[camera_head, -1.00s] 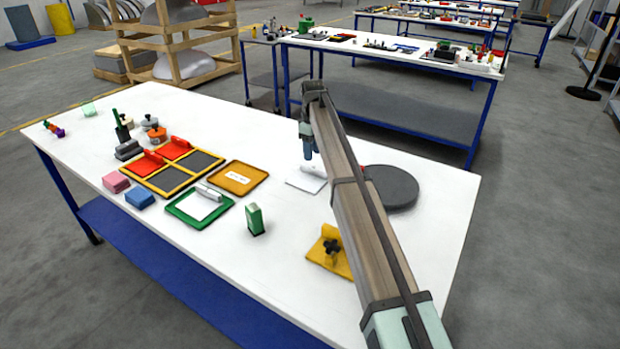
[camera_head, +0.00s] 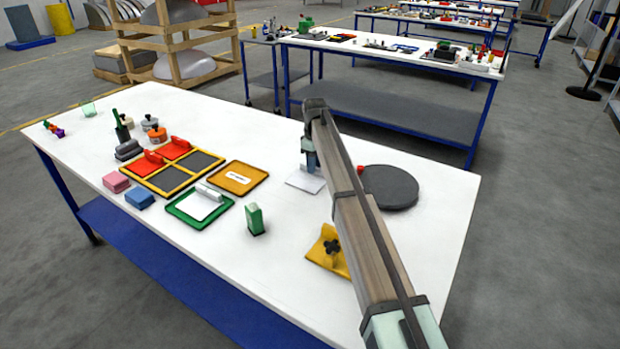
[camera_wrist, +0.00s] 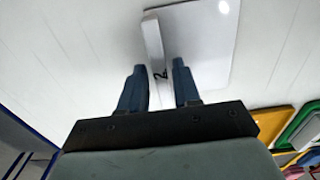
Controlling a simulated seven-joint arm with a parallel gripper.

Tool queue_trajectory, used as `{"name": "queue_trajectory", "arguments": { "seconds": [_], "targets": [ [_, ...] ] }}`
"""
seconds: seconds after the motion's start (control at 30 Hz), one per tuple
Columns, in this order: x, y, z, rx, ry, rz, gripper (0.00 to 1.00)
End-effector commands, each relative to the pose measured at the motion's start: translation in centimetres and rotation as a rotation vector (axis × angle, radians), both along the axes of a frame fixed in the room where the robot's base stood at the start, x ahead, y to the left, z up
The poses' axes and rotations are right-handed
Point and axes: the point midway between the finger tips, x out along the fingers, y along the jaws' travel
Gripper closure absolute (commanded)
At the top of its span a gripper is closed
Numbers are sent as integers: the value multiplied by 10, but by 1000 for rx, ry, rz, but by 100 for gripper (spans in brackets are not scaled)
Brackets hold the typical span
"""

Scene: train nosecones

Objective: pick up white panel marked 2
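The white panel (camera_head: 296,184) lies flat on the white table, partly hidden behind my arm. In the wrist view the panel (camera_wrist: 205,45) has a raised white handle bar (camera_wrist: 153,38) along its left side and a dark "2" beside the handle's near end. My gripper (camera_head: 312,172) points down over the panel. In the wrist view my gripper (camera_wrist: 160,68) has its two blue fingers apart, one on each side of the handle's near end. The left finger looks close to the handle; I cannot tell if it touches.
A dark round disc (camera_head: 392,188) lies right of the panel, with a small red piece at its edge. A yellow panel with a black knob (camera_head: 328,252) lies nearer. Orange (camera_head: 238,178) and green (camera_head: 182,213) trays and a green-and-white box (camera_head: 255,219) are to the left.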

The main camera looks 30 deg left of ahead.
Motion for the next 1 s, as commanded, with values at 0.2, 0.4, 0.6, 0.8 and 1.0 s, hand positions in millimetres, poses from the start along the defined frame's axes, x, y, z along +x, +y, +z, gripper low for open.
{"name": "queue_trajectory", "arguments": {
  "seconds": [0.2,0.4,0.6,0.8,1.0],
  "targets": [
    [0,0,0,0,0,0,90],
    [0,0,0,0,0,0,100],
    [0,0,1,0,0,0,100],
    [0,0,1,0,0,0,100],
    [0,0,12,1,-1,0,100]
  ]
}}
